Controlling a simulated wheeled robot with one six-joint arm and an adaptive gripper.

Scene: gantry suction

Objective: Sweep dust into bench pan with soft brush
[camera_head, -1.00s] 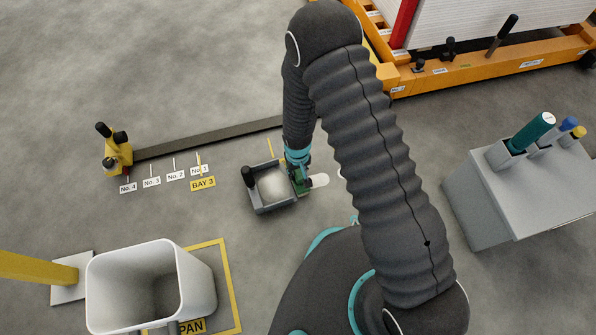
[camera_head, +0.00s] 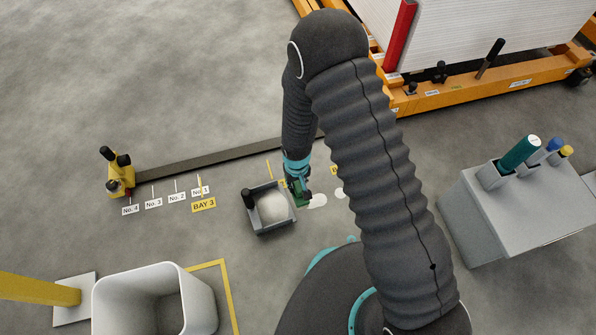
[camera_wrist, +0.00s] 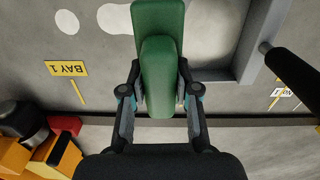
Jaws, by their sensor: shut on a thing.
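My gripper (camera_wrist: 160,98) is shut on the green soft brush (camera_wrist: 161,45), one finger on each side of it. In the head view the brush (camera_head: 303,192) is low over the floor, close beside the right wall of the grey bench pan (camera_head: 254,223); whether it touches the pan or floor is unclear. A pale heap of dust (camera_head: 273,207) lies in the pan. Pale dust patches (camera_head: 317,201) and (camera_head: 340,193) lie on the floor right of the brush. The wrist view shows pale patches (camera_wrist: 115,20) and the pan's wall (camera_wrist: 250,48).
A white bin (camera_head: 205,290) stands at lower left, near a yellow post (camera_head: 40,290). A dark floor rail (camera_head: 210,157) runs behind the pan to a yellow stop (camera_head: 118,177). A grey tool stand (camera_head: 500,220) is at right; an orange gantry frame (camera_head: 460,90) stands behind.

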